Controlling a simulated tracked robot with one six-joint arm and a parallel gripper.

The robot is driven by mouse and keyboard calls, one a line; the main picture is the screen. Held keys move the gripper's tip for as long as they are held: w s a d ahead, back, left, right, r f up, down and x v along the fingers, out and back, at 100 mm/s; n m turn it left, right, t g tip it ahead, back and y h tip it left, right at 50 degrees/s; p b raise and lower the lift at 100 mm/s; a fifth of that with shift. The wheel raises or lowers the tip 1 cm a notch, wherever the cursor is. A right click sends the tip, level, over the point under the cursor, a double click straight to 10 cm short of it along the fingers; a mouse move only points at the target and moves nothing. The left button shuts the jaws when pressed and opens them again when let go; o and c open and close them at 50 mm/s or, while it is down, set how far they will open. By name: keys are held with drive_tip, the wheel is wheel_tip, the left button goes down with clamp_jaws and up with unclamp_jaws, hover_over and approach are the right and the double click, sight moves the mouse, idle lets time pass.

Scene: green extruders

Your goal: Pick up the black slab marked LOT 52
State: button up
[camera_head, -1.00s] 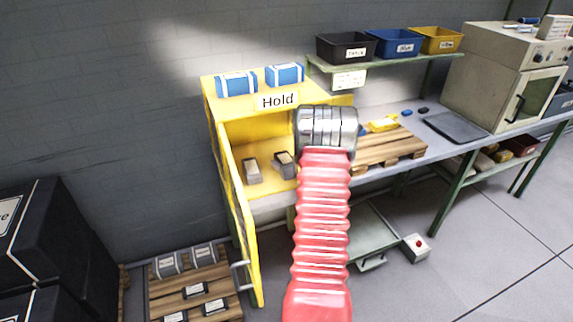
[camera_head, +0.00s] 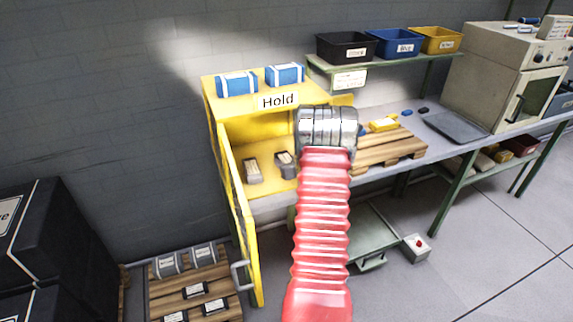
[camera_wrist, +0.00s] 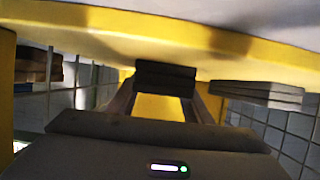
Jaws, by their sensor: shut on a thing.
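The black slab (camera_wrist: 165,78) sits between the fingertips of my gripper (camera_wrist: 165,90) in the wrist view, and the jaws are shut on it. In the head view a dark slab with a pale label (camera_head: 286,165) lies in the yellow Hold cabinet (camera_head: 226,130), beside my wrist. The label is too small to read. A grey slab (camera_head: 252,171) lies to its left on the cabinet floor; in the wrist view a grey slab (camera_wrist: 257,93) shows to the right. My fingers are hidden behind my arm in the head view.
The cabinet's open yellow door (camera_head: 240,225) stands at its left front. Blue packs (camera_head: 237,84) sit on its top. A wooden pallet (camera_head: 388,150) lies on the bench to the right. Another pallet with several slabs (camera_head: 195,290) is on the floor.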

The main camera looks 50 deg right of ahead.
sight(286, 160)
drive_tip(key=shift+r, duration=0.1)
wheel_tip(286, 160, up, 10)
drive_tip(key=shift+f, duration=0.1)
idle(0.6)
idle(0.5)
